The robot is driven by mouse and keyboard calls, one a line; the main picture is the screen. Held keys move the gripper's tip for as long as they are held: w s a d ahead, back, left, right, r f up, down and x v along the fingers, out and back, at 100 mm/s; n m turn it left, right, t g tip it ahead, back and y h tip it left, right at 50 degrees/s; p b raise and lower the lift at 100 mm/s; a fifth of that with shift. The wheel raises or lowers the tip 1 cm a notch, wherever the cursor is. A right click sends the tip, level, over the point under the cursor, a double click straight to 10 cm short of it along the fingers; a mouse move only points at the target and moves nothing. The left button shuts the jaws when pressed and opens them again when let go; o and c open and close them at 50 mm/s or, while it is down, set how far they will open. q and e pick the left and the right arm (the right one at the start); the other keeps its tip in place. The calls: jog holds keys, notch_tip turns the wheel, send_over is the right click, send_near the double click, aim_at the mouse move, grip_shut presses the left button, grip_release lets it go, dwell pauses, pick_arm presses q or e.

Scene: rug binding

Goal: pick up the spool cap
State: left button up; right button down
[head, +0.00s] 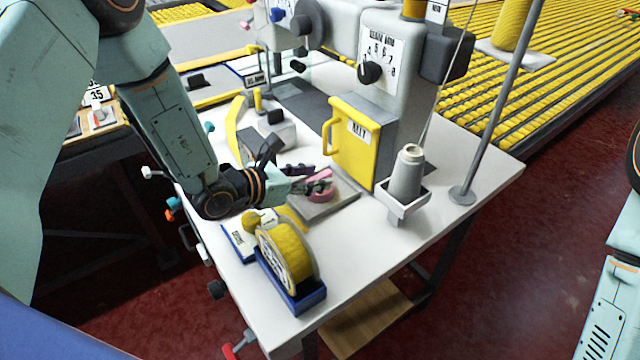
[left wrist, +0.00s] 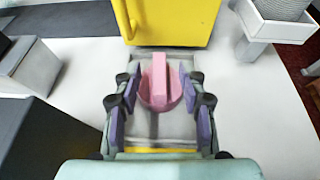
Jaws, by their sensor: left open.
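The pink spool cap (head: 322,194), a round disc with a raised bar across its top, sits on a small grey plate (head: 338,206). In the left wrist view the cap (left wrist: 160,84) lies between the purple finger pads. My left gripper (head: 314,182) is open around the cap, with one finger on each side of the bar. In the left wrist view, gaps show between the pads and the bar. In the head view the fingers partly cover the cap. My right gripper is out of view; only part of my right arm shows at the right edge.
A yellow cover with a handle (head: 352,140) on the sewing machine stands just behind the plate. A grey thread cone (head: 408,172) in a white holder is to the right. A yellow tape roll (head: 287,252) in a blue stand is in front. The white table's right front is clear.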

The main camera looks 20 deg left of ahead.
pick_arm(q)
jog(key=shift+s+a, duration=0.15)
jog(key=shift+a, duration=0.05)
jog(key=shift+c, duration=1.1)
jog(key=shift+d, duration=0.2)
jog(key=c, duration=0.4)
jog(key=shift+c, duration=1.1)
jog(key=shift+a, duration=0.15)
grip_shut()
